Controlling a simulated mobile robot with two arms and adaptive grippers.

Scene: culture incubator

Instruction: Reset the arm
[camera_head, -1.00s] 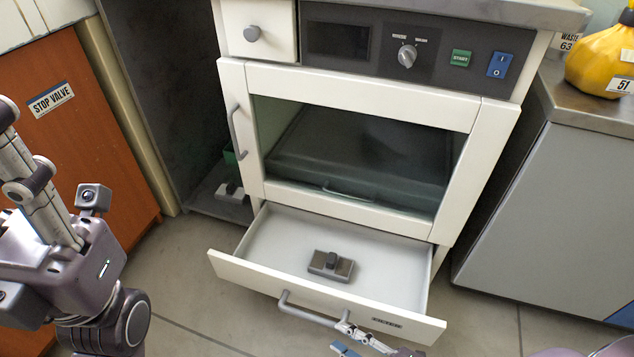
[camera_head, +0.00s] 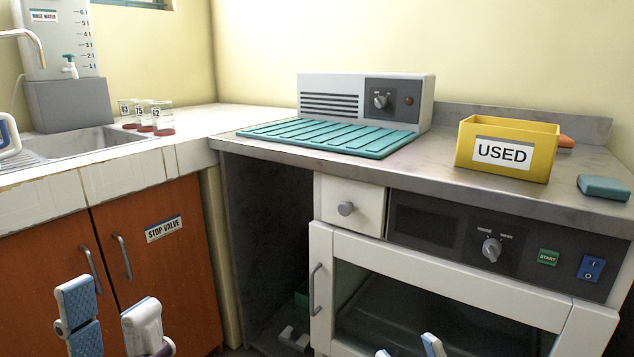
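My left gripper (camera_head: 112,314) is at the lower left, in front of the orange cabinet (camera_head: 170,270). Its two padded fingers stand apart with nothing between them. My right gripper (camera_head: 408,347) shows only as two fingertips at the bottom edge, in front of the incubator's glass door (camera_head: 450,325). The tips are apart and no held thing shows between them. The rest of the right gripper is out of view. The incubator's white door frame (camera_head: 455,282) is closed. The lower drawer is below the picture.
The counter above the incubator holds a yellow USED bin (camera_head: 508,148), a teal ribbed mat (camera_head: 325,137), a grey device (camera_head: 345,102) and a teal block (camera_head: 604,188). An open dark recess (camera_head: 265,240) lies left of the incubator.

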